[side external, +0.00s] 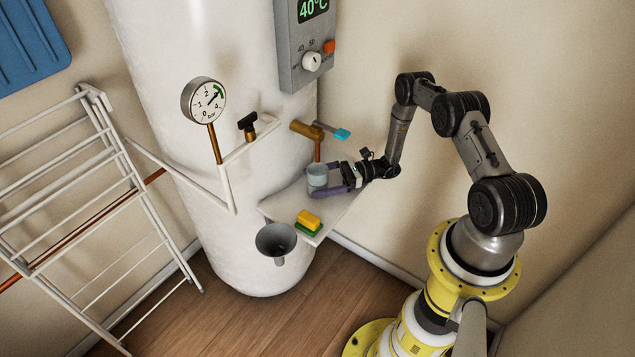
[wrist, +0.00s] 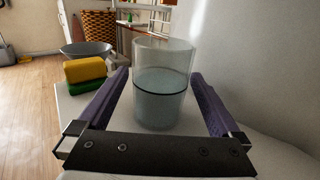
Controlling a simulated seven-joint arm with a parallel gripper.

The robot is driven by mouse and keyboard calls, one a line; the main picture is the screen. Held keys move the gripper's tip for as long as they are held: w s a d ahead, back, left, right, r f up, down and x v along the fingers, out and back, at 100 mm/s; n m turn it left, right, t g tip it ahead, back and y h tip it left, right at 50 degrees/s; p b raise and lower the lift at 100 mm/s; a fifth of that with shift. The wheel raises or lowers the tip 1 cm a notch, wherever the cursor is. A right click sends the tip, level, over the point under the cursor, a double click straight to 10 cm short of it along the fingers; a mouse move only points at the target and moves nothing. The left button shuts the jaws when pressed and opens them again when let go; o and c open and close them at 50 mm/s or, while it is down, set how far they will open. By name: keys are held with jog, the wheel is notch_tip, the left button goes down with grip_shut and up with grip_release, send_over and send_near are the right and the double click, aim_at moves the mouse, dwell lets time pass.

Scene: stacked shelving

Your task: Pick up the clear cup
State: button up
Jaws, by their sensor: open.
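The clear cup (wrist: 162,85) stands upright on a small white shelf (side external: 275,208). It looks partly filled with clear liquid, with a dark line around its middle. In the side external view the cup (side external: 317,176) is at the shelf's back part, by the white tank. My gripper (side external: 330,179) is level and low over the shelf, with its purple fingers apart. In the wrist view the cup is between the two fingers of my gripper (wrist: 163,82), with a visible gap on each side.
A yellow and green sponge (side external: 308,222) lies near the shelf's front edge. A grey funnel (side external: 276,242) is beside it. A copper pipe with a blue-handled valve (side external: 318,131) rises right behind the cup. The white tank (side external: 240,240) stands close by.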

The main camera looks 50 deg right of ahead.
jog(key=shift+x, duration=1.4)
jog(key=c, duration=1.5)
jog(key=shift+o, duration=0.2)
jog(key=shift+r, duration=0.15)
jog(key=shift+r, duration=0.7)
jog(key=s, duration=1.8)
